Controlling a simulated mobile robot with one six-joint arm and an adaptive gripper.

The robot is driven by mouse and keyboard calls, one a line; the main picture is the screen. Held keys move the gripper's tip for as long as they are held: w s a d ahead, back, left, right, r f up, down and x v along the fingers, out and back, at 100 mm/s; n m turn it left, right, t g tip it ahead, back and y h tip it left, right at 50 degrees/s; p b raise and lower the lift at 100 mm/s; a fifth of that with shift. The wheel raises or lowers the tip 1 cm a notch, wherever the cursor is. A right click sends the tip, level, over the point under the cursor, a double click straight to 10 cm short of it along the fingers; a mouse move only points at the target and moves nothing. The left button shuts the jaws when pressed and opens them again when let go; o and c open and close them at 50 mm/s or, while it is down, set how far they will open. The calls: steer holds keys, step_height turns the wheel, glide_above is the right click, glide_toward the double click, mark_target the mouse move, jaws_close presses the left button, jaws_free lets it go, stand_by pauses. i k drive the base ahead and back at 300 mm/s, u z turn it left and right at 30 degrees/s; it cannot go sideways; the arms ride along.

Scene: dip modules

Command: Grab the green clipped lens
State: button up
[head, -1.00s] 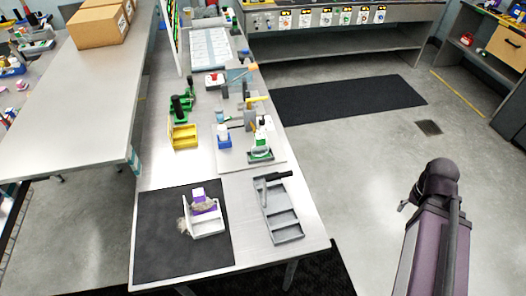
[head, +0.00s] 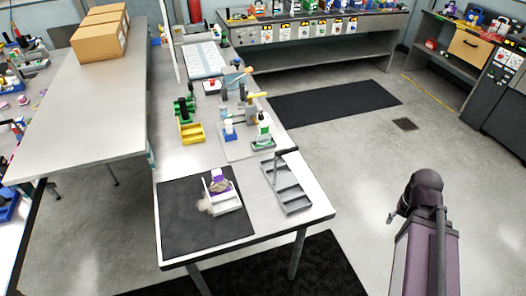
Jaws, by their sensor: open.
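I cannot make out a green clipped lens for certain at this size. A green and black item (head: 183,106) stands behind a yellow bin (head: 191,133) on the table. A white and green bottle-like item (head: 263,131) stands in a small green-edged tray farther right. My gripper (head: 392,215) shows only in small part at the left of my dark arm, over bare floor right of the table. It is open and far from the table items, with nothing seen in it.
The table has a dark mat (head: 180,232) with a white tray (head: 222,200) bearing a purple and white item. A grey compartment tray (head: 289,192) lies at the right edge. A bench with cardboard boxes (head: 98,42) stands left. The floor (head: 345,165) right of the table is open.

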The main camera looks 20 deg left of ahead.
mark_target(264, 139)
steer(key=k, duration=1.3)
steer(key=u, duration=0.8)
steer(key=i, duration=1.5)
